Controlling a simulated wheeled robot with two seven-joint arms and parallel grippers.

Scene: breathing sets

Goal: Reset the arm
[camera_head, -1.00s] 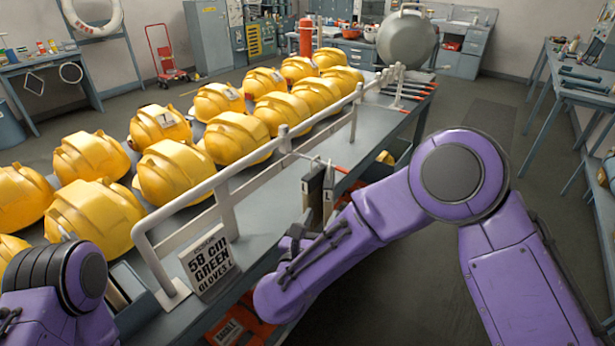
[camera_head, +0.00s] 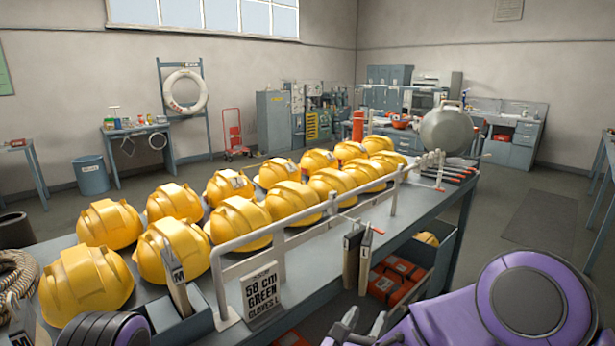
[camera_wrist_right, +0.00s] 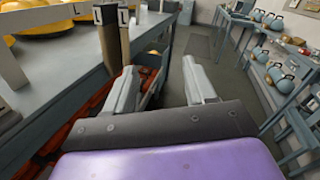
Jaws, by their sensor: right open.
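My right arm is purple and comes in at the lower right of the head view. Its gripper (camera_head: 362,326) is at the bottom edge, in front of the long table, partly cut off by the frame. In the right wrist view my right gripper (camera_wrist_right: 165,90) has its two fingers apart with nothing between them. Part of my left arm (camera_head: 105,332) shows at the bottom left of the head view. My left gripper is out of view.
Yellow helmets (camera_head: 240,219) stand in rows on the long grey table (camera_head: 320,250), behind a white rail (camera_head: 300,215). A sign (camera_head: 262,292) reads 58 cm green gloves. Two upright tags (camera_head: 352,258) hang at the table edge near my right gripper. Open floor (camera_head: 520,260) lies to the right.

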